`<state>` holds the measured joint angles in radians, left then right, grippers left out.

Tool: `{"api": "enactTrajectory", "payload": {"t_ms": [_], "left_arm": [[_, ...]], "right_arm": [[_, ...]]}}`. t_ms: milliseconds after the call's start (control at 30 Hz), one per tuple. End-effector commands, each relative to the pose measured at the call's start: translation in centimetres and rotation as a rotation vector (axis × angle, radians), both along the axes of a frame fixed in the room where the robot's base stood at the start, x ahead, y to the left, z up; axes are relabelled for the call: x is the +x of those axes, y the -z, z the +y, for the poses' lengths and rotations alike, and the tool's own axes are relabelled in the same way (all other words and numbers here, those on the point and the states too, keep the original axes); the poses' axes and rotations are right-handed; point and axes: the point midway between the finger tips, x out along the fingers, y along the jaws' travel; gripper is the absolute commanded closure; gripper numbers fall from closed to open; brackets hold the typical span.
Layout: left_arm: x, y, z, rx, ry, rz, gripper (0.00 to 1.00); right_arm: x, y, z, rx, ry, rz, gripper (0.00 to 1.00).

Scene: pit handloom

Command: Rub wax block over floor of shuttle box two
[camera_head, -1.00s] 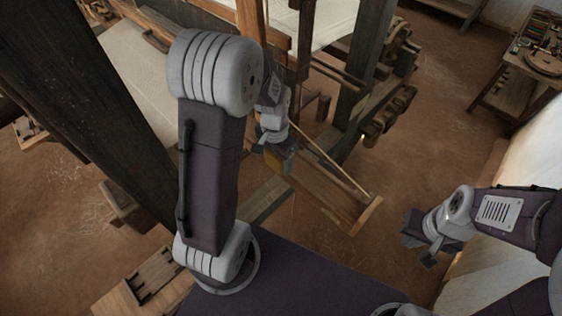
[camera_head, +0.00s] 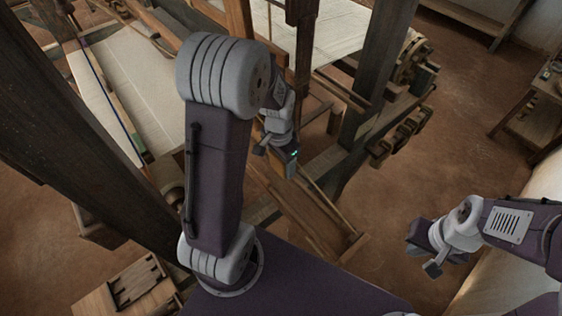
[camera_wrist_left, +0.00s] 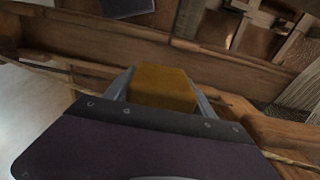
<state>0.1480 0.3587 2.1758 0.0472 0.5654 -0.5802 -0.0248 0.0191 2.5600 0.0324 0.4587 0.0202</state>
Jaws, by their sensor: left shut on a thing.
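My left gripper (camera_head: 275,163) is shut on an amber wax block (camera_wrist_left: 163,88), which sits between its two fingers in the left wrist view. In the head view, the wax block is hidden by the gripper. A long wooden trough-like piece (camera_head: 305,215) of the loom lies below and beyond the left gripper. In the wrist view, wooden boards (camera_wrist_left: 95,42) run just behind the block; I cannot tell whether the block touches them or which box this is. My right gripper (camera_head: 425,252) is open and empty, far to the right.
Dark loom posts (camera_head: 385,65) and thick beams stand around the left arm. Pale cloth (camera_head: 125,85) is stretched at the upper left. A wooden tray (camera_head: 135,287) lies at the lower left.

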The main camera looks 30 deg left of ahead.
Motion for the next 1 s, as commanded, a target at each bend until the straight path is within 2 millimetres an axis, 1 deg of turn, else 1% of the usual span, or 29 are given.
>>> {"api": "enactTrajectory", "payload": {"t_ms": [33,100,400,500,600,1000], "left_arm": [[0.0,1.3,0.0,0.000,0.000,0.000,0.72],[0.0,2.2,0.0,0.000,0.000,0.000,0.72],[-0.1,5.7,0.0,-0.001,0.000,0.001,0.72],[-0.1,6.5,0.0,-0.001,0.000,0.001,0.72],[0.0,6.8,0.0,-0.001,0.000,0.001,0.72],[0.0,6.7,0.0,0.000,0.000,0.000,0.72]], "right_arm": [[0.0,1.3,0.0,0.000,0.000,0.000,1.00],[0.0,2.1,0.0,0.000,0.000,0.000,1.00],[0.0,4.8,0.0,0.000,0.000,0.000,1.00],[0.0,5.3,0.0,0.000,0.000,0.000,1.00],[0.0,5.5,0.0,0.000,0.000,0.000,1.00],[0.0,5.4,0.0,0.000,0.000,0.000,1.00]]}}
